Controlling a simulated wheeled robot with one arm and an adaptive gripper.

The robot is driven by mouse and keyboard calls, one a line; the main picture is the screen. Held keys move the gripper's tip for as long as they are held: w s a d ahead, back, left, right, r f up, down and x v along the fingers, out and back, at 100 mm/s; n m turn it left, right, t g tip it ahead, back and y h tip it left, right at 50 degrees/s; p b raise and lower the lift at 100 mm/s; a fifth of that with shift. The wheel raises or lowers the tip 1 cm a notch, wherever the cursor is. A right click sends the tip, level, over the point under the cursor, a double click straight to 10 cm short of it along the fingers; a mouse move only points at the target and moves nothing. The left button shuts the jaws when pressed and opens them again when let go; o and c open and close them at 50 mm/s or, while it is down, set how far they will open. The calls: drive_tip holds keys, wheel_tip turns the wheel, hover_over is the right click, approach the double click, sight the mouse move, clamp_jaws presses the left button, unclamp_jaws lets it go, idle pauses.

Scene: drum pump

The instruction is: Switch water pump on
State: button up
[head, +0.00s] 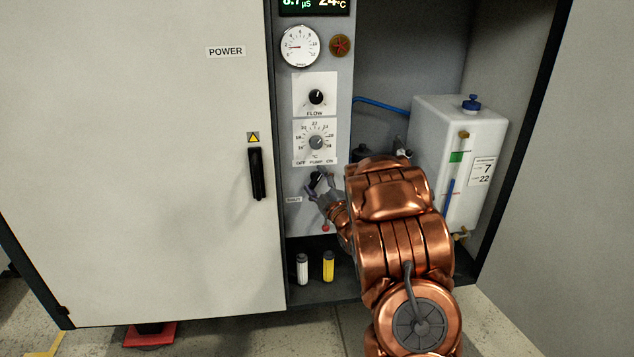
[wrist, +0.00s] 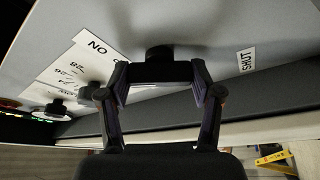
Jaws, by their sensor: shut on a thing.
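The black pump switch (head: 316,178) sits on the grey panel, just under the label "OFF PUMP ON" (head: 314,162). In the head view my gripper (head: 321,187) is at the switch and partly covers it. In the wrist view the switch (wrist: 160,53) stands out from the panel between the two fingertips. My gripper (wrist: 160,73) is shut on it, one finger on each side. Which way the switch points cannot be told.
Above are a temperature dial (head: 315,142), a flow knob (head: 316,97) and a gauge (head: 299,46). A cabinet door (head: 150,160) with a black handle (head: 256,174) stands left. A white tank (head: 450,150) stands right. White (head: 302,270) and yellow (head: 328,267) cylinders stand below.

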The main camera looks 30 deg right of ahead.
idle(0.3)
drive_tip(key=o, duration=1.1)
drive_tip(key=shift+o, duration=0.2)
drive_tip(key=shift+s, duration=0.1)
drive_tip(key=v, duration=0.7)
drive_tip(key=shift+s, duration=0.15)
